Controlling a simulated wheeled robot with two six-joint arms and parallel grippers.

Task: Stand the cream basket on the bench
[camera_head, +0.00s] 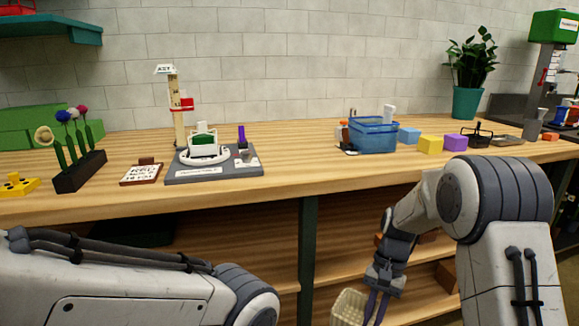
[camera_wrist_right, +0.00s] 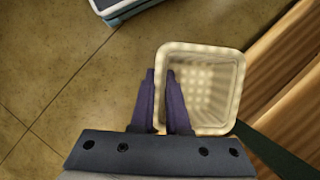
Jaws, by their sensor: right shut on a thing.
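The cream basket (camera_head: 348,308) shows at the bottom edge of the head view, partly cut off, in front of the bench (camera_head: 320,178) and below its top. In the right wrist view I look into the open, empty basket (camera_wrist_right: 207,88). My right gripper (camera_head: 374,310) is shut on the basket's wall; in the right wrist view its two purple fingers (camera_wrist_right: 161,74) straddle the rim on the left side. My left arm lies across the lower left of the head view, and its gripper is out of view.
On the bench stand a black rack of flowers (camera_head: 80,170), a grey station board (camera_head: 215,172), a blue bin (camera_head: 373,136), yellow (camera_head: 429,145) and purple (camera_head: 455,142) blocks, and a potted plant (camera_head: 468,95). Bare wood lies between board and bin. Shelves (camera_head: 350,240) sit below.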

